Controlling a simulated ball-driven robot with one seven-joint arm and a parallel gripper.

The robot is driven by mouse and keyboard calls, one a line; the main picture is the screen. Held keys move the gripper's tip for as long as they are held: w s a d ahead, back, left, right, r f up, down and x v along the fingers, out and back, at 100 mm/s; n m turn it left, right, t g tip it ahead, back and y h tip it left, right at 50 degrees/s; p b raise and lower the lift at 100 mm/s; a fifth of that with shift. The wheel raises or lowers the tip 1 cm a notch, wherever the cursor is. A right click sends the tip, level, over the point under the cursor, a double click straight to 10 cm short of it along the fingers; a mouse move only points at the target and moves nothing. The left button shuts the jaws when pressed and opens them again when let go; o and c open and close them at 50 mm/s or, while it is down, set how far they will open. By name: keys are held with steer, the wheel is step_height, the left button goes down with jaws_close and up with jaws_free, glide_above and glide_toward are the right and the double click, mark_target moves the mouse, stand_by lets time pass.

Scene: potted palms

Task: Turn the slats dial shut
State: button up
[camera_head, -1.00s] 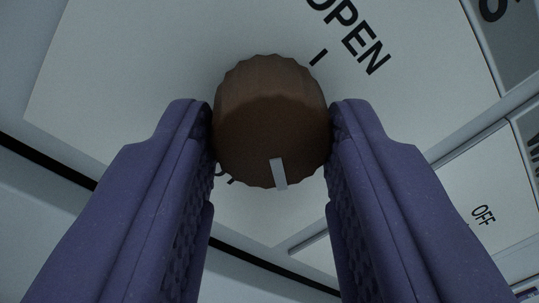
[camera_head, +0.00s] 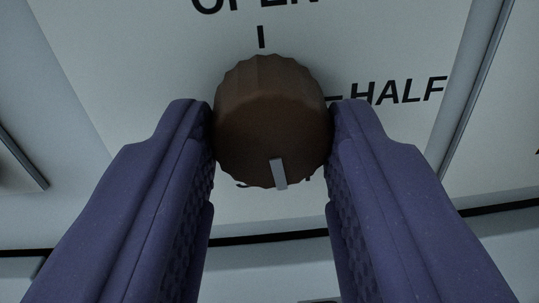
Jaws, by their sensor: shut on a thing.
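The slats dial is a brown fluted knob (camera_head: 270,115) in the middle of the camera view. Its pale pointer mark (camera_head: 279,174) faces down in the picture, away from the word OPEN (camera_head: 255,4) and its tick (camera_head: 261,37) above. The word HALF (camera_head: 398,91) with its tick is to the right of the dial. Bits of dark lettering show just below the dial, mostly hidden by it and unreadable. My gripper (camera_head: 270,130) has its two purple fingers closed against the dial's left and right sides.
The dial sits on a pale panel (camera_head: 120,75). A raised grey edge (camera_head: 475,90) bounds it on the right, and a dark strip (camera_head: 270,238) runs below. A dark-edged plate (camera_head: 18,165) shows at the far left.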

steer(key=shift+f+m, duration=0.1)
steer(key=shift+m, duration=0.5)
steer(key=o, duration=1)
steer(key=shift+o, duration=0.2)
steer(key=s+p, duration=0.1)
steer(key=s, duration=0.6)
steer(key=shift+s, duration=0.4)
steer(key=shift+a, duration=0.1)
